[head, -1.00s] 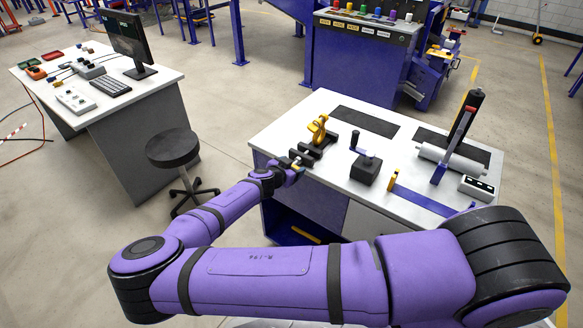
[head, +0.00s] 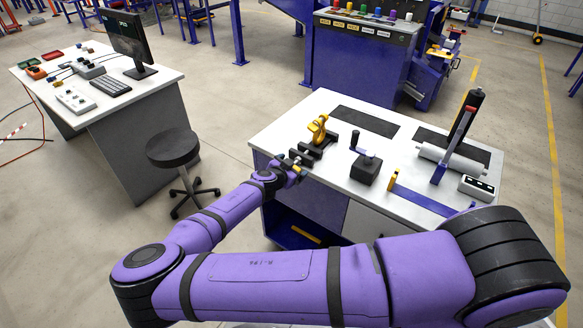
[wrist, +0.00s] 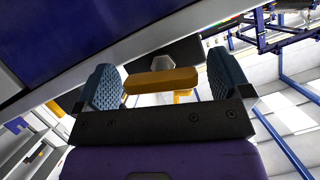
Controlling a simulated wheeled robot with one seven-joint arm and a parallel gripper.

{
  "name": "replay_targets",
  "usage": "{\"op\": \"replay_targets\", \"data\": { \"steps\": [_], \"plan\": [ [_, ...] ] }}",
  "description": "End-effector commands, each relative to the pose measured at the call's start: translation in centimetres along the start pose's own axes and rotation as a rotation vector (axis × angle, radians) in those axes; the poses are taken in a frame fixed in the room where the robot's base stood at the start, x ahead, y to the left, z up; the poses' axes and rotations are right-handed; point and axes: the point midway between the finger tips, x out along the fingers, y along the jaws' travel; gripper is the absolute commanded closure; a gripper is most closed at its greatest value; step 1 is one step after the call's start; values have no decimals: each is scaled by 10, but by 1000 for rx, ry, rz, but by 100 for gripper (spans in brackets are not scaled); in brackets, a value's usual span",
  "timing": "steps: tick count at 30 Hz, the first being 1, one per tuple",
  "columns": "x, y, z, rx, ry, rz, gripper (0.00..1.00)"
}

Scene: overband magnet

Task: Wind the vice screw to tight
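The black vice (head: 308,153) stands at the bench's near left corner, with a yellow hook-shaped piece (head: 318,128) at its jaws. My gripper (head: 297,172) is at the screw end of the vice, just off the bench edge. In the wrist view, its two blue-grey ribbed fingers (wrist: 165,78) are wide apart. A yellow handle bar (wrist: 160,82) lies between them, across the gap. Its left end is close to the left finger, and a narrow gap shows at the right finger. The screw itself is mostly hidden, so its tightness does not show.
On the bench (head: 300,117) are a black block with a crank (head: 366,165), a blue strip with a yellow end (head: 425,201), a white roller (head: 452,160) and an upright lever (head: 455,145). A stool (head: 173,148) stands left of my arm.

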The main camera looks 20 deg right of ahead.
Motion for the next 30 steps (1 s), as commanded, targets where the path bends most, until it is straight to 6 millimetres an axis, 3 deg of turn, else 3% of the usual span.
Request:
{"op": "replay_targets", "data": {
  "steps": [10,24,30],
  "plan": [
    [-10,-1,0,0,0,-2,4],
    [-91,-1,0,1,0,-2,4],
    [-106,0,0,0,1,-1,4]
  ]
}}
